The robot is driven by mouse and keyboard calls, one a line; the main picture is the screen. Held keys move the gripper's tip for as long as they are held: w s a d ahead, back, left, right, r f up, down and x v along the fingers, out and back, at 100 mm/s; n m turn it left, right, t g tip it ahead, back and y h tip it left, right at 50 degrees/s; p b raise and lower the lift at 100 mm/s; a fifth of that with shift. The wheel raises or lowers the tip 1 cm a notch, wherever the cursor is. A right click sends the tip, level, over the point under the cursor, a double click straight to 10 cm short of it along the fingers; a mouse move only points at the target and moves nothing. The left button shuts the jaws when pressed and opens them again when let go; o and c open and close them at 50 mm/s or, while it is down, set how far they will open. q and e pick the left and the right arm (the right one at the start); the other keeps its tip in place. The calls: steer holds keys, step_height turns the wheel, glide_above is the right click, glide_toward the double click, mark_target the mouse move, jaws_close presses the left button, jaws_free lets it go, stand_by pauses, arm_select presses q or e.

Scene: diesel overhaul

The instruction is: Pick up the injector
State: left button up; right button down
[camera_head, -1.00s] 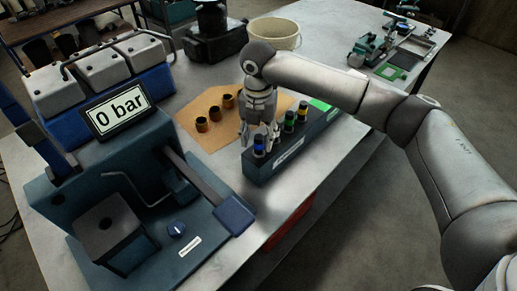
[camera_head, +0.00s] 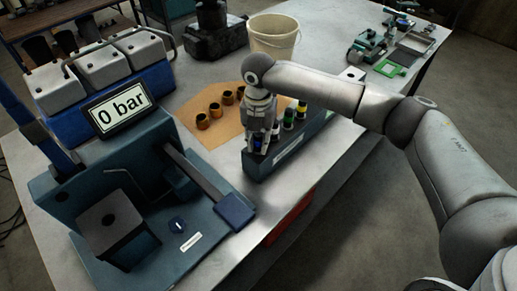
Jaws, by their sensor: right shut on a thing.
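My right gripper (camera_head: 259,138) points down over the near end of the dark injector rack (camera_head: 287,154). It is shut on the blue-banded injector (camera_head: 258,146), whose blue part shows between the fingers. The injector's lower part is hidden by the rack and fingers; it appears upright in its place. A green-banded injector (camera_head: 288,120) and a yellow-banded one (camera_head: 301,110) stand farther along the rack. My left gripper is not in view.
The test stand (camera_head: 150,190) with a "0 bar" display (camera_head: 119,108) fills the left. Brass-coloured sleeves (camera_head: 214,110) sit on a brown sheet (camera_head: 203,131) behind the rack. A cream bucket (camera_head: 274,38) stands farther back. The bench's right edge lies close by.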

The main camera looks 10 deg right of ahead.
steer(key=shift+r, duration=0.1)
steer(key=shift+w+r, duration=0.1)
steer(key=shift+r, duration=0.4)
step_height(320, 180, up, 17)
steer(key=b, duration=0.4)
steer(key=c, duration=2)
jaws_free()
steer(key=shift+f, duration=0.1)
jaws_close()
